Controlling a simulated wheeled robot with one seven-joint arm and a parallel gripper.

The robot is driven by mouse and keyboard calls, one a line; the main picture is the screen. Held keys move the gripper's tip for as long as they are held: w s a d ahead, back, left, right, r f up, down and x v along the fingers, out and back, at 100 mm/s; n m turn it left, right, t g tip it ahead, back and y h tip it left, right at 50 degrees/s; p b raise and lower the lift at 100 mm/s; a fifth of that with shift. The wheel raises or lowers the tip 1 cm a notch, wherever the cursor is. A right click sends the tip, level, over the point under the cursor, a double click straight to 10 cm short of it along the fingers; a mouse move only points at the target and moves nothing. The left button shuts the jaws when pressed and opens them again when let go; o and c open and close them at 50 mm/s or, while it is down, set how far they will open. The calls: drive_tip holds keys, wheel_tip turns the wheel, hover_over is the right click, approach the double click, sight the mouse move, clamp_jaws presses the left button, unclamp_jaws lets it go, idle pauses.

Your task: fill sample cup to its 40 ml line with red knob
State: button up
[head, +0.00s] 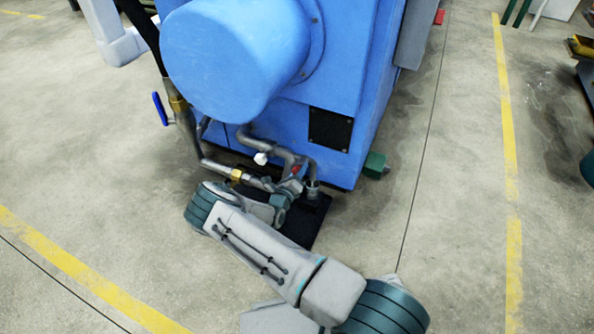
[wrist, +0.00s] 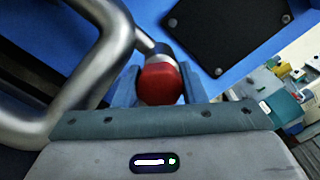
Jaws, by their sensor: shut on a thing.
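The red knob (wrist: 160,84) sits between the two blue fingers of my gripper (wrist: 157,92) in the wrist view, and the fingers are shut on it. In the head view a small part of the red knob (head: 296,169) shows by the grey pipes at the machine's lower front, with my gripper (head: 291,187) right at it. A bent grey pipe (head: 312,168) comes down just right of the knob, over a black base plate (head: 304,222). I cannot make out the sample cup, its 40 ml line or any liquid level in either view.
The blue machine (head: 335,90) stands behind the pipes. A thick silver pipe (wrist: 105,60) bends close to the left of my gripper. A blue-handled valve (head: 160,108) is at the left, and a green foot (head: 375,165) at the right. The floor around is open.

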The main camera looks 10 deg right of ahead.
drive_tip(key=shift+w+a+n, duration=0.1)
drive_tip(key=shift+a+n, duration=0.1)
drive_tip(key=shift+n, duration=0.8)
drive_tip(key=o, duration=1)
drive_tip(key=p+v, duration=0.4)
drive_tip(key=v, duration=1)
drive_tip(key=shift+d+r, duration=0.1)
